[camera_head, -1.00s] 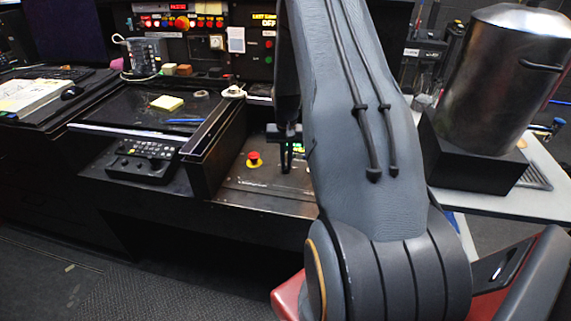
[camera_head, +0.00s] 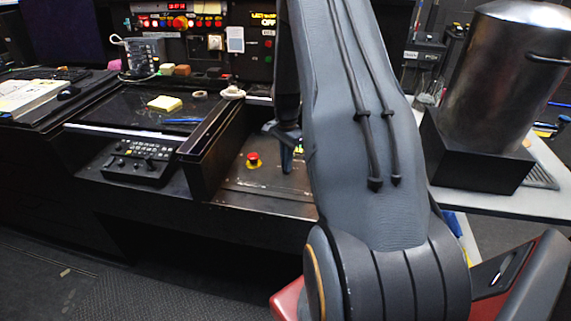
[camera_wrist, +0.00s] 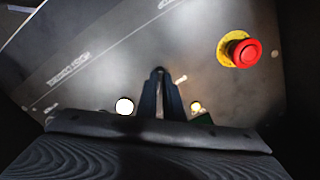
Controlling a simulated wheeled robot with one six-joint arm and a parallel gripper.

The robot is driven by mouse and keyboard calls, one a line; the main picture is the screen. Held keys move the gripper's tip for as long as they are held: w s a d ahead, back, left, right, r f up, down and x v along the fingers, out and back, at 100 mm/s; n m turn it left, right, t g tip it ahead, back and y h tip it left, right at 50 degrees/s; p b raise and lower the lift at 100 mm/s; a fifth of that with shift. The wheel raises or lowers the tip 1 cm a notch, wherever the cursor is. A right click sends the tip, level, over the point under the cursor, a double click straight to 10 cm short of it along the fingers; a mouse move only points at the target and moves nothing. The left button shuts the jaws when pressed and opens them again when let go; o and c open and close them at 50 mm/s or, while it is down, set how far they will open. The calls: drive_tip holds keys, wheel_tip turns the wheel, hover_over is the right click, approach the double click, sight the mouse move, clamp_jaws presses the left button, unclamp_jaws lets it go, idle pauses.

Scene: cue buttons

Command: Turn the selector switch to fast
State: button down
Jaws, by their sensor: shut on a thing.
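My gripper (camera_head: 287,158) reaches down to the dark slanted panel (camera_head: 245,185) on the right part of the console. In the wrist view my gripper (camera_wrist: 160,75) has its two fingers close together, shut on the selector switch. The switch is mostly hidden by the fingers, so its pointer and setting cannot be read. A short pale label (camera_wrist: 181,79) is beside the fingertips, too blurred to read.
A red emergency button on a yellow base (camera_wrist: 240,52) stands up to the right of my fingers; it also shows in the head view (camera_head: 253,159). A white round button (camera_wrist: 124,106) and a small yellow one (camera_wrist: 196,106) flank the fingers. A raised black divider (camera_head: 208,150) stands left.

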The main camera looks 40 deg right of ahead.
drive_tip(key=shift+m, duration=0.5)
drive_tip(key=shift+d, duration=0.1)
drive_tip(key=c, duration=1.9)
unclamp_jaws()
drive_tip(key=shift+r, duration=0.25)
wheel_tip(320, 180, up, 7)
drive_tip(key=shift+r+b, duration=0.2)
drive_tip(key=shift+b, duration=0.6)
